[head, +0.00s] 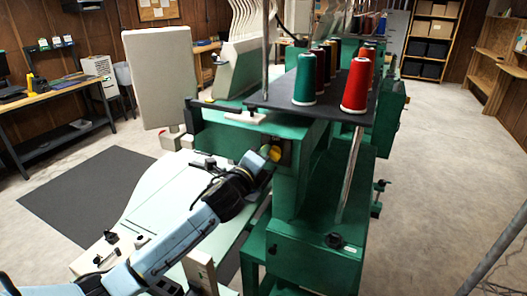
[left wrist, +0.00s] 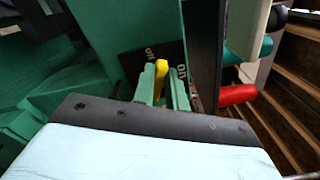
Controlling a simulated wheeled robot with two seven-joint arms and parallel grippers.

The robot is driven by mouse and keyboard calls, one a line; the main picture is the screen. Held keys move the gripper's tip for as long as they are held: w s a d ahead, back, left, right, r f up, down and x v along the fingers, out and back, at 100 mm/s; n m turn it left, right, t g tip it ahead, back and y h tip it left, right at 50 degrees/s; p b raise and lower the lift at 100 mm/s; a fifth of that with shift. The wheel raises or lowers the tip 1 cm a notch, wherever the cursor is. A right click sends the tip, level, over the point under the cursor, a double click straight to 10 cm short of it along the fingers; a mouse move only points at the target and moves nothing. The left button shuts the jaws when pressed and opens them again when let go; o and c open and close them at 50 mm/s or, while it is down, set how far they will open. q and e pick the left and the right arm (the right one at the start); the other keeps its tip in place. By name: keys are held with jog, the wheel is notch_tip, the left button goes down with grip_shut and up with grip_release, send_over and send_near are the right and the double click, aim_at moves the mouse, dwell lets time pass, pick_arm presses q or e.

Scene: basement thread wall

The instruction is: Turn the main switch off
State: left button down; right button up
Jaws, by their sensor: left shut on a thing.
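The main switch is a yellow knob (head: 274,153) on a dark plate on the end of the green machine head. It also shows as a yellow handle (left wrist: 161,78) in the left wrist view, on a black plate (left wrist: 150,58) with partly visible white lettering. My left gripper (head: 266,158) reaches in from the lower left and meets the knob. In the left wrist view its green fingers (left wrist: 163,88) stand on both sides of the yellow handle, shut on it. Much of the knob is hidden by the fingers. My right gripper is not in view.
Thread cones stand on a dark shelf (head: 262,102) above the switch, a green cone (head: 304,80) and a red cone (head: 356,86) nearest. A pale machine table (head: 165,195) lies below my arm. Floor (head: 430,170) at the right is free.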

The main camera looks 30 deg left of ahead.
pick_arm(q)
jog(key=n, duration=0.2)
jog(key=f+n, duration=0.1)
jog(key=n, duration=0.2)
jog(key=shift+p, duration=0.4)
dwell(0.3)
jog(key=c, duration=1.4)
grip_release()
jog(key=shift+c, duration=0.2)
jog(key=shift+s, duration=0.1)
jog(key=s+b, duration=0.1)
jog(key=s, duration=1.2)
jog(key=shift+s+d+b, duration=0.15)
jog(key=shift+d+b, duration=0.15)
jog(key=shift+b, duration=0.05)
